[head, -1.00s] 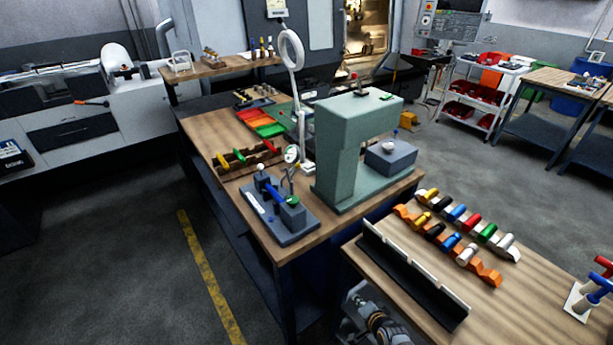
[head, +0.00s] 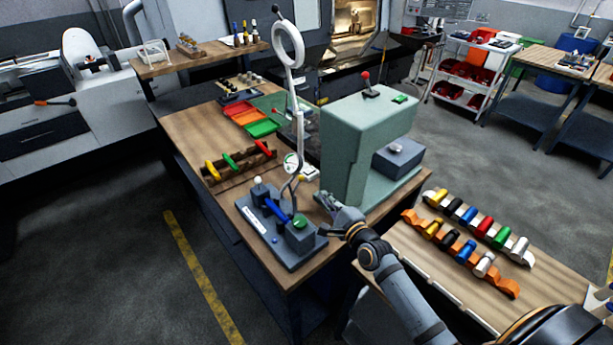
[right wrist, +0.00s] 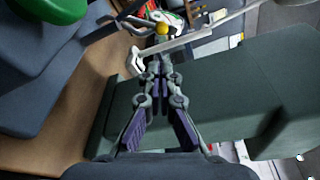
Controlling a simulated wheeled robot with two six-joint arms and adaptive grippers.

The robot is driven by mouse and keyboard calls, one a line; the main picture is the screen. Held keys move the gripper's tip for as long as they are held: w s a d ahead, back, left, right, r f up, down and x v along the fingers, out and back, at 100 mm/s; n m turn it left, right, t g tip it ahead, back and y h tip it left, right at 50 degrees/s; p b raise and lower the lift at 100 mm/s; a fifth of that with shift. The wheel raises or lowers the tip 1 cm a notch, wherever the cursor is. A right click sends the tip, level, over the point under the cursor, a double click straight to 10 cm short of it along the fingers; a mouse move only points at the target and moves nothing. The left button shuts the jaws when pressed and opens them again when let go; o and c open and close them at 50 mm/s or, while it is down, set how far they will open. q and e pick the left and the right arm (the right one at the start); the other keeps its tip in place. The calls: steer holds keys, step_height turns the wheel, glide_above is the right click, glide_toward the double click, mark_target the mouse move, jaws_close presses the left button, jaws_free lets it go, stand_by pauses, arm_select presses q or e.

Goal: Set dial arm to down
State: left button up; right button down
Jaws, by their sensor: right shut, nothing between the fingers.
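A round white dial (head: 291,162) stands on the main bench, left of the green press-like machine (head: 345,150), with a small yellow part beside it. A thin grey arm (head: 287,187) rises in front of the dial, by the blue-grey fixture; its exact angle is hard to tell. My right gripper (head: 322,200) is shut and empty, between the fixture and the green machine, apart from the dial. In the right wrist view its closed fingers (right wrist: 158,72) point toward the dial (right wrist: 168,17) and a pale metal bar (right wrist: 200,37). My left gripper is not in view.
The fixture (head: 282,243) with a green button, blue handle and white-tipped lever stands at the bench's front. A ring lamp (head: 288,45) rises behind the dial. A rack (head: 222,172) with coloured handles lies to the left. Coloured cylinders (head: 486,230) sit on the right table.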

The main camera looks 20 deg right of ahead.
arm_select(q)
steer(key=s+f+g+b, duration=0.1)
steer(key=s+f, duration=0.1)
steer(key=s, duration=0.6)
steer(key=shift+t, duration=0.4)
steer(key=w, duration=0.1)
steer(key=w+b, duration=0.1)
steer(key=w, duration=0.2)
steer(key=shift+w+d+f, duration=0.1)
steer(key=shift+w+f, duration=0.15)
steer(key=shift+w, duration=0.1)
arm_select(e)
steer(key=w+a, duration=0.1)
steer(key=w, duration=0.7)
steer(key=shift+w+a+n, duration=0.3)
steer(key=shift+w+n, duration=0.05)
steer(key=shift+n, duration=0.05)
